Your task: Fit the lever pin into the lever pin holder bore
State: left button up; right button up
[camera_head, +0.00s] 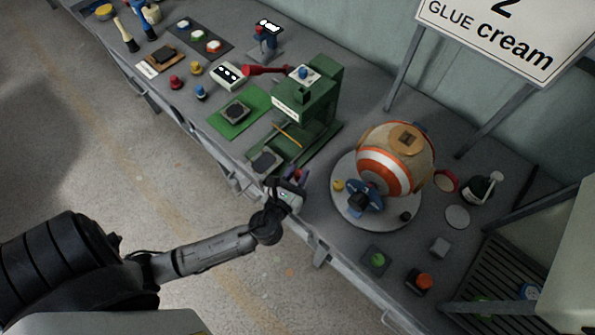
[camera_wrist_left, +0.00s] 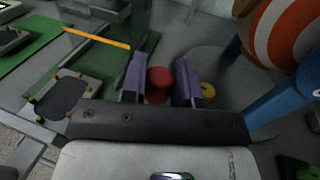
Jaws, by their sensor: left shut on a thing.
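My left gripper (camera_head: 295,178) is over the front edge of the bench, between the green press and the round plate with the ball. In the left wrist view its two purple fingers (camera_wrist_left: 160,80) are shut on a red cylindrical piece (camera_wrist_left: 158,86), which looks like the lever pin. Only its rounded red end shows; the rest is hidden. The green press (camera_head: 305,100) with its red lever (camera_head: 266,70) stands behind the gripper, apart from the held piece. I cannot make out the holder bore in either view. My right gripper is not in view.
The striped ball (camera_head: 388,172) sits on a round grey plate (camera_head: 345,205) with a blue clamp (camera_head: 362,194) to the right. A flat dark pad (camera_head: 265,160) lies in front of the press. Small coloured pieces and a green mat (camera_head: 225,125) lie farther left.

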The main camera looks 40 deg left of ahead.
pick_arm(q)
jog(key=shift+f+b, duration=0.7)
jog(key=shift+f, duration=0.55)
dwell(0.3)
jog(key=shift+p, duration=0.45)
dwell(0.3)
dwell(0.5)
jog(key=shift+f+b, duration=0.45)
jog(key=shift+f, duration=0.35)
dwell(0.3)
jog(key=shift+f+b, duration=0.7)
jog(key=shift+f, duration=0.25)
jog(key=shift+f+b, duration=0.55)
jog(key=shift+f, duration=0.1)
